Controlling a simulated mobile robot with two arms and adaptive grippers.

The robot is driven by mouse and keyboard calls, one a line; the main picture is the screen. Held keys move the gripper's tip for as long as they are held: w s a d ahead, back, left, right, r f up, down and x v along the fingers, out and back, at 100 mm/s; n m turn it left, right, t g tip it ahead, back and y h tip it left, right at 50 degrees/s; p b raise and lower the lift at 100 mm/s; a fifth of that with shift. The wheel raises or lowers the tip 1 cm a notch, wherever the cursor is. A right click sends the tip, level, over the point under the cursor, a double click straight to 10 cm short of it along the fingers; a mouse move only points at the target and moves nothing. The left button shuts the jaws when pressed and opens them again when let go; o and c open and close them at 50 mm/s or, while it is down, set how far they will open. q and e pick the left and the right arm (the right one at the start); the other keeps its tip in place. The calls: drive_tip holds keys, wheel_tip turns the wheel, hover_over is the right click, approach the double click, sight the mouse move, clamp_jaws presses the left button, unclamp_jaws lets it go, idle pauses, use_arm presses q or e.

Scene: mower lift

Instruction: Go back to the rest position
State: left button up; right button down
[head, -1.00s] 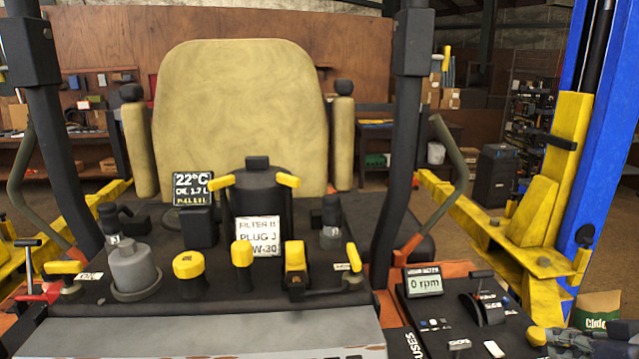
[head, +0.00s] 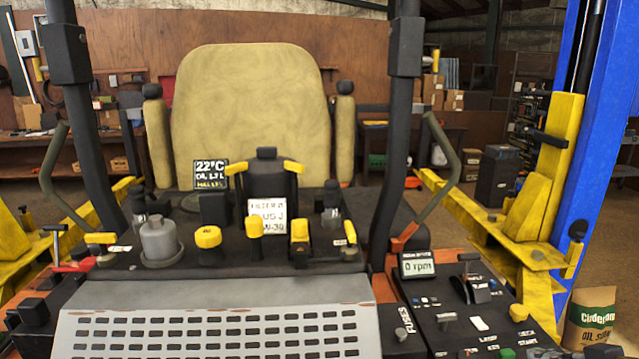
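A mower stands in front of me, with a tan seat (head: 250,115) and a black control deck behind a grey slotted panel (head: 210,318). A console (head: 465,310) at the right carries a small screen reading 0 rpm (head: 417,265). A dark piece at the bottom right corner looks like the edge of my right gripper (head: 604,351); its fingers cannot be made out. It is beside the console, and I see nothing held in it. My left gripper is not in view.
Yellow lift arms flank the mower, and a blue lift post (head: 606,130) rises at the right. Two black roll bar posts (head: 402,130) stand upright. A grey cylinder (head: 160,242) and yellow knobs (head: 208,237) sit on the deck.

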drive_tip(key=s+a+f+n, duration=0.2)
drive_tip(key=s+a+f, duration=0.2)
drive_tip(key=a+f, duration=0.9)
drive_tip(key=s+a+f+m+g+h, duration=0.1)
drive_tip(key=s+a+f+g, duration=0.15)
drive_tip(key=s+f, duration=0.45)
drive_tip(key=s+a+f+m+g, duration=0.1)
drive_tip(key=s+f+g, duration=0.3)
drive_tip(key=s, duration=0.5)
wheel_tip(320, 180, down, 33)
drive_tip(key=s+g+b, duration=0.2)
drive_tip(key=b, duration=0.3)
use_arm(q)
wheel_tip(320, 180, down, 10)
drive_tip(key=b, duration=0.4)
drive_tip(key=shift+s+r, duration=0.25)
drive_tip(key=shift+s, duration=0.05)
use_arm(e)
drive_tip(key=s+d+f, duration=0.1)
drive_tip(key=s+f, duration=0.7)
drive_tip(key=f, duration=0.1)
drive_tip(key=s+d+f, duration=0.2)
drive_tip(key=s+f, duration=0.6)
drive_tip(key=f, duration=0.2)
drive_tip(key=shift+s+d+g, duration=0.25)
drive_tip(key=shift+s+g, duration=0.05)
drive_tip(key=shift+g, duration=0.05)
